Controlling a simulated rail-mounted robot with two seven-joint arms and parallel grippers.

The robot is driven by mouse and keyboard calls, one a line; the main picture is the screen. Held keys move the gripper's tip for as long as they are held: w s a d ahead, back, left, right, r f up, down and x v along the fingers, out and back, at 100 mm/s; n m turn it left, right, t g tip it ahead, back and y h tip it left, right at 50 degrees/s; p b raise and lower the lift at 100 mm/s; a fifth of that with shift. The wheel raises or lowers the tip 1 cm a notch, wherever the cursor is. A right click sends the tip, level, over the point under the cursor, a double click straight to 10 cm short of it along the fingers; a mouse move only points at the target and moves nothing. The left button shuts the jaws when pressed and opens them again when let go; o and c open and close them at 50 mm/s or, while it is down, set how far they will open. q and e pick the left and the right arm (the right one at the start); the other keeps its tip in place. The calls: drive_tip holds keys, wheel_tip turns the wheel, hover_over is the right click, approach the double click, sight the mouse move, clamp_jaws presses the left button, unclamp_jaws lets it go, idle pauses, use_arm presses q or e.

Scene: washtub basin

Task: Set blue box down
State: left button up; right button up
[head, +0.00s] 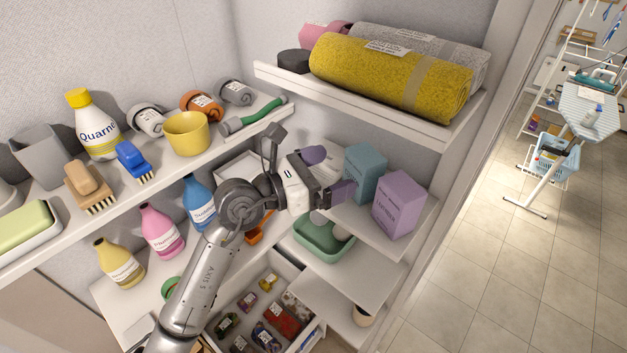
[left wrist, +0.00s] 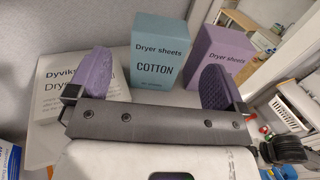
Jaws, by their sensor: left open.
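The blue box (head: 364,172) is a teal dryer-sheets carton marked "Cotton". It stands upright on the right-hand white shelf. It also shows in the left wrist view (left wrist: 159,52), ahead of my fingers and between them in the picture. My left gripper (head: 328,173) is open, its purple-padded fingers spread wide, with nothing held between them. It is just left of the blue box in the head view and appears apart from it. My right gripper is not in view.
A purple dryer-sheets box (head: 399,205) stands right of the blue box. A white "Dyvik" package (left wrist: 72,100) is at the left in the wrist view. A shelf with a yellow rolled towel (head: 390,75) is above. A green basin (head: 322,240) sits below.

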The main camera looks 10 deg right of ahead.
use_arm(q)
drive_tip(key=shift+b+v, duration=0.3)
drive_tip(key=shift+v, duration=1.3)
drive_tip(key=shift+s, duration=0.1)
